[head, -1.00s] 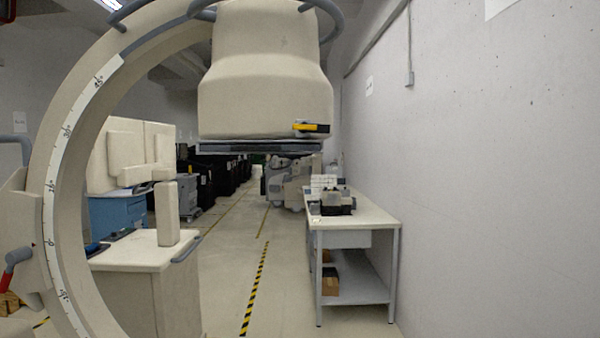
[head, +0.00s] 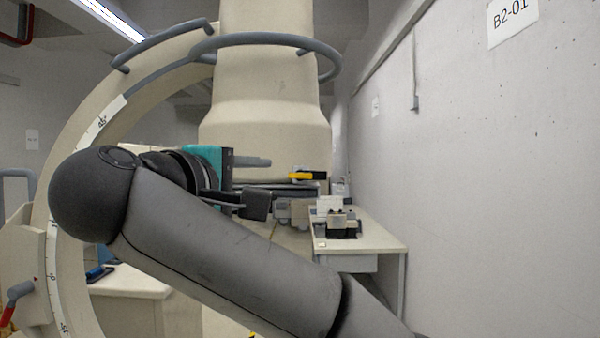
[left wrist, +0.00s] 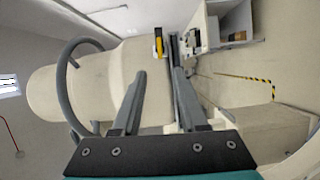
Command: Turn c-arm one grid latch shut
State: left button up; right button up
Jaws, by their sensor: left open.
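The c-arm (head: 265,125) is a big cream housing on a curved arc. The yellow grid latch (head: 307,176), with a black end, lies roughly level on the housing's lower edge, above a dark flat plate (head: 296,192). In the left wrist view the latch (left wrist: 158,46) shows beyond the fingertips, beside the dark plate. My left gripper (head: 262,184) is open and empty, to the left of the latch and apart from it. Its two grey fingers also show in the left wrist view (left wrist: 158,76), with the cream housing behind them. My right gripper is not in view.
A cream cabinet (head: 128,281) stands at lower left. A grey ring rail (head: 265,40) surrounds the upper housing.

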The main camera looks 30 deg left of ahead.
aim_at(298, 176)
pick_arm(q)
jog(key=w+p, duration=0.1)
jog(key=w, duration=0.4)
jog(key=w+a+p, duration=0.1)
jog(key=w, duration=0.4)
jog(key=w+a+p, duration=0.1)
jog(key=w, duration=0.4)
jog(key=shift+a+f, duration=0.1)
jog(key=shift+a, duration=0.05)
grip_shut()
